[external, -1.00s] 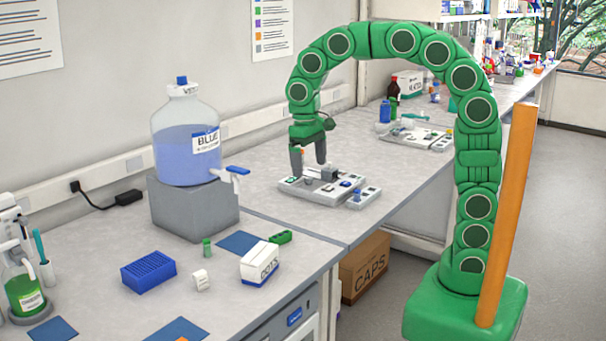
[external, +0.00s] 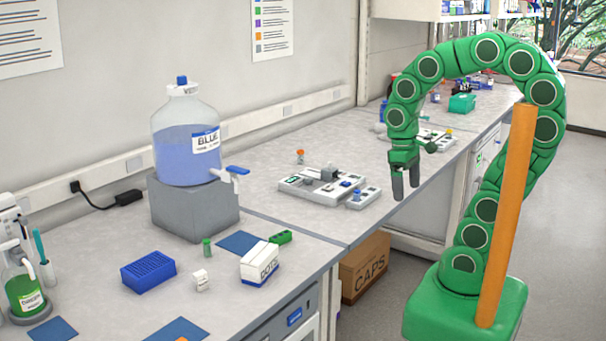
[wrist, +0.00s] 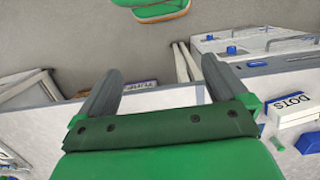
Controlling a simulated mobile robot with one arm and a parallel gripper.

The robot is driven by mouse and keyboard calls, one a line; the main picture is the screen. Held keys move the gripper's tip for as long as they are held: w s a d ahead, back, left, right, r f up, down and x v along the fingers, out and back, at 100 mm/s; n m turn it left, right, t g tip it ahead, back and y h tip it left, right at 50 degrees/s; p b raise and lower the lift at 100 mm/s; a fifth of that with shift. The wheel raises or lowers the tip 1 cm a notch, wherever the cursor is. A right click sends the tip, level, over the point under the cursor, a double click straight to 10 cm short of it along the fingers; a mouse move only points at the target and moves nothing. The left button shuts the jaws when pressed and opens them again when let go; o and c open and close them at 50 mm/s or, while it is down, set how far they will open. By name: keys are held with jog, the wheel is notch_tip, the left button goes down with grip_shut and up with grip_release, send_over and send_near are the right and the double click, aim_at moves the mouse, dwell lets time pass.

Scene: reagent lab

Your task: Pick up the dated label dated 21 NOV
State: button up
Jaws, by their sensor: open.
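My gripper (external: 405,196) hangs fingers down past the front edge of the far bench, to the right of the grey-white tray station (external: 325,185). In the wrist view its two grey fingers (wrist: 162,72) are spread apart with nothing held between them. I cannot make out a label reading 21 NOV in either view. A small white block with faint print (external: 201,280) stands on the near bench, its text too small to read.
A CAPS carton (external: 365,267) stands below.

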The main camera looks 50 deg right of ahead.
aim_at(201, 280)
jog(key=s, duration=0.1)
jog(key=s+f, duration=0.1)
jog(key=s+d, duration=0.1)
jog(key=s, duration=0.1)
jog(key=shift+f, duration=0.4)
jog(key=c, duration=0.8)
